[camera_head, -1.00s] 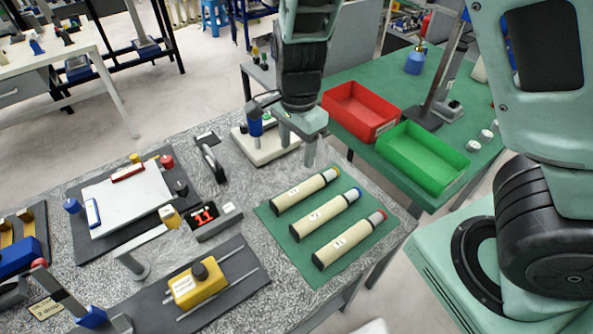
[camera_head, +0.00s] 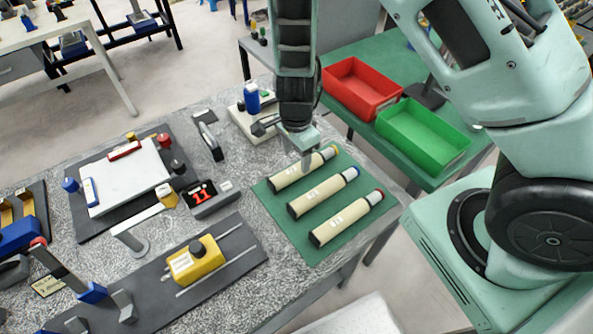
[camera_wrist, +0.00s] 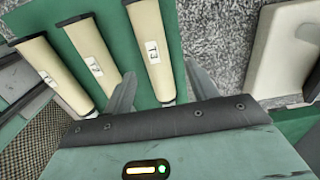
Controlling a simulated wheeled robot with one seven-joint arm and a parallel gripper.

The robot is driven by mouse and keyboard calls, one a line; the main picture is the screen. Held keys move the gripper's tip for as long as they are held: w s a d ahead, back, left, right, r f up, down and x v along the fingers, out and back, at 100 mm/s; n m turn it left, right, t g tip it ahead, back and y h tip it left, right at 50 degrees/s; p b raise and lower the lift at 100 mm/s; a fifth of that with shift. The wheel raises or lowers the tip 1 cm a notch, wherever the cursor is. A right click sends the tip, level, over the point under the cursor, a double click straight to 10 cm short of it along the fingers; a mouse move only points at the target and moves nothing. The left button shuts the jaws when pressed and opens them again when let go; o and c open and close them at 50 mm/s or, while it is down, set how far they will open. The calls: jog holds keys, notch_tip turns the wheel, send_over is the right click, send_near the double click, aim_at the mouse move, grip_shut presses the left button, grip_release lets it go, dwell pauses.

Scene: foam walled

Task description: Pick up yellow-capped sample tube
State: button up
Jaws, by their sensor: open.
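The yellow-capped sample tube (camera_head: 290,176) is cream with a dark end and a yellow cap at its far right end. It lies on a green mat (camera_head: 342,242), the farthest of three tubes. My gripper (camera_head: 306,160) is low over this tube, near its capped half. In the wrist view, my open gripper (camera_wrist: 160,85) has one finger on each side of the labelled tube (camera_wrist: 148,35), with nothing held. The wrist body hides its cap end. I cannot tell the fingertips' height above the mat.
A blue-capped tube (camera_head: 318,195) and a red-capped tube (camera_head: 340,222) lie parallel on the mat. Red (camera_head: 350,98) and green (camera_head: 420,140) bins stand on the table behind. A white-based device (camera_head: 242,122) stands just left of my gripper.

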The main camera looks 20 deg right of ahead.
aim_at(296, 167)
jog(key=f, duration=0.5)
jog(key=shift+s+a+f, duration=0.1)
jog(key=shift+s, duration=0.15)
grip_shut()
